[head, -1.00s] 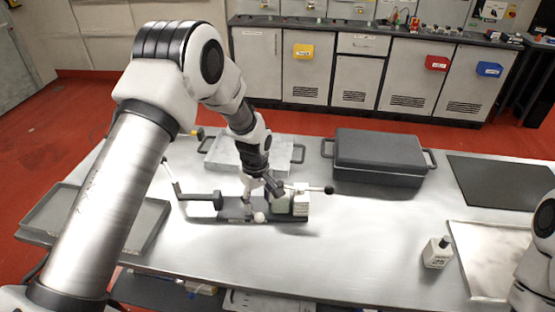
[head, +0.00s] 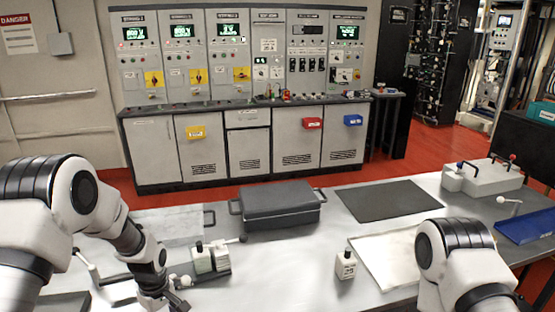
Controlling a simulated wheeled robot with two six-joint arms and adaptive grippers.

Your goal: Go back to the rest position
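My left arm comes in from the left in the head view. My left gripper (head: 172,298) is low in the picture, in front of and left of a bench fixture. The fixture holds a pale block (head: 210,260) and has a lever with a dark knob.
On the metal table are a dark lidded case (head: 278,206), a black mat (head: 388,200), a small white bottle-like item (head: 345,265), a pale tray (head: 385,262), a grey box with terminals (head: 483,178) and a blue tray (head: 525,228). Control cabinets (head: 240,100) stand behind.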

